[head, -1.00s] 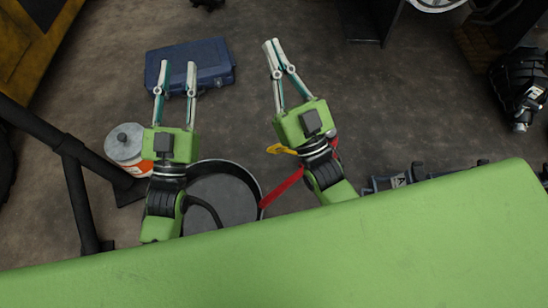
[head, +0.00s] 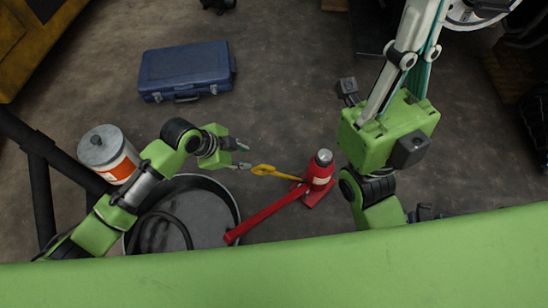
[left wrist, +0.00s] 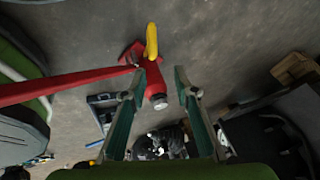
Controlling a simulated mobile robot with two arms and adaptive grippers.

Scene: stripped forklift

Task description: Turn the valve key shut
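A yellow valve key (head: 275,172) sticks out to the left from a red bottle jack (head: 320,174) on the floor. My left gripper (head: 243,155) is open, just left of the key's free end, pointing toward the jack. In the left wrist view, the yellow key (left wrist: 151,42) appears beyond the tips of my left gripper (left wrist: 160,72), with nothing between the fingers. The jack (left wrist: 156,85) appears behind the gap. My right gripper (head: 418,30) is raised at the upper right; its fingertips are cut off by the frame edge.
A long red handle (head: 262,216) reaches left from the jack over a black round pan (head: 205,210). A grey-lidded canister (head: 110,150) stands beside the pan. A blue case (head: 186,70) lies behind on open floor.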

